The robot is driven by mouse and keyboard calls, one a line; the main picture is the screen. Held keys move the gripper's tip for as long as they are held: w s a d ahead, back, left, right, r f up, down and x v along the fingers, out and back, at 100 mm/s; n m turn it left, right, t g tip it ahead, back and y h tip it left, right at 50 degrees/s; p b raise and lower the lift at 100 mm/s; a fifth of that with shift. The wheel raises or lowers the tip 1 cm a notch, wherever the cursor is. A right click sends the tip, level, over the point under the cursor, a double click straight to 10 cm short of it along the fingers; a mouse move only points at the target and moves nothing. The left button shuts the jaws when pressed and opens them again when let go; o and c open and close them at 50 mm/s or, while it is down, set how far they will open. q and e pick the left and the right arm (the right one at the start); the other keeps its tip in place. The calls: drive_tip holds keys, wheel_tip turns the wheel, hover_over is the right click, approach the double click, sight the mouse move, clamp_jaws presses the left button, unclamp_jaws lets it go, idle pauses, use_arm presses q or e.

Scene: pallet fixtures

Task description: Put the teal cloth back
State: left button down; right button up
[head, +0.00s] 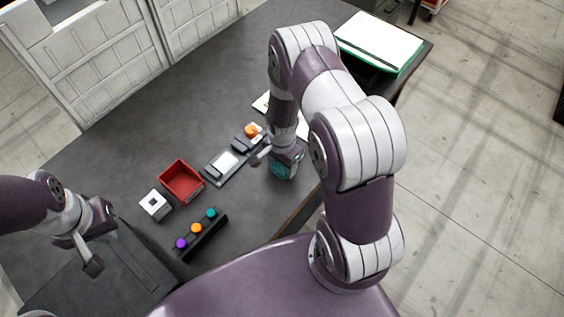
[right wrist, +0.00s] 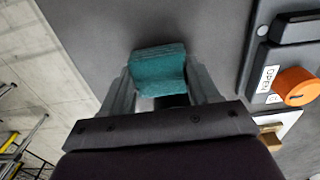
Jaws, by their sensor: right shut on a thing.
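The teal cloth (head: 279,170) is at my right gripper (head: 284,164) in the head view, near the table's right front edge. In the right wrist view the folded teal cloth (right wrist: 158,70) sits between the two fingers of my right gripper (right wrist: 160,85), which is shut on it. Whether the cloth touches the table is hard to tell. My left gripper (head: 91,262) is at the lower left of the head view, away from the cloth; its fingers are too small to read.
On the dark table (head: 190,105) are a red tray (head: 181,181), a white block (head: 155,204), a black rack (head: 204,238) with purple, orange and teal pieces, and a grey fixture (head: 224,166). An orange knob (right wrist: 296,86) stands beside an "OPEN" label. A green-edged white stack (head: 379,41) lies at the back right.

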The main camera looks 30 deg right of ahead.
drive_tip(key=o, duration=1)
drive_tip(key=shift+f, duration=0.1)
